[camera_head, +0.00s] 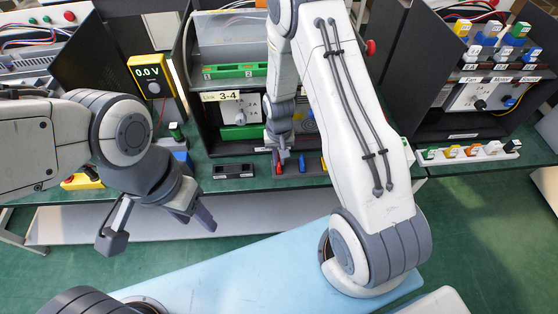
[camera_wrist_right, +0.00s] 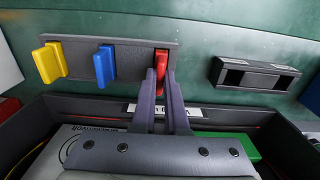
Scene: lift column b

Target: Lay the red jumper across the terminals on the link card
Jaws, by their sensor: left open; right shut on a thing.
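The red jumper (camera_wrist_right: 161,62) stands in the right end of a grey rack (camera_wrist_right: 130,54) beside a blue (camera_wrist_right: 104,66) and a yellow jumper (camera_wrist_right: 52,62). My right gripper (camera_wrist_right: 161,86) is shut on the red jumper, which is still at the rack. In the head view the red jumper (camera_head: 278,168) shows at the tip of my right gripper (camera_head: 281,158). A "Link 3-4" label (camera_head: 229,96) sits in the open middle case, above a white panel with a green strip; I cannot tell which part is the link card. My left gripper (camera_head: 193,213) is open and empty, low in front of the bench.
A black two-slot block (camera_head: 233,171) lies left of the rack. A yellow meter (camera_head: 148,75) reads 0.0 V. The case (camera_head: 184,70) has upright side walls. A strip of coloured plugs (camera_head: 468,152) lies at the right. Green bench surface is free around the block.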

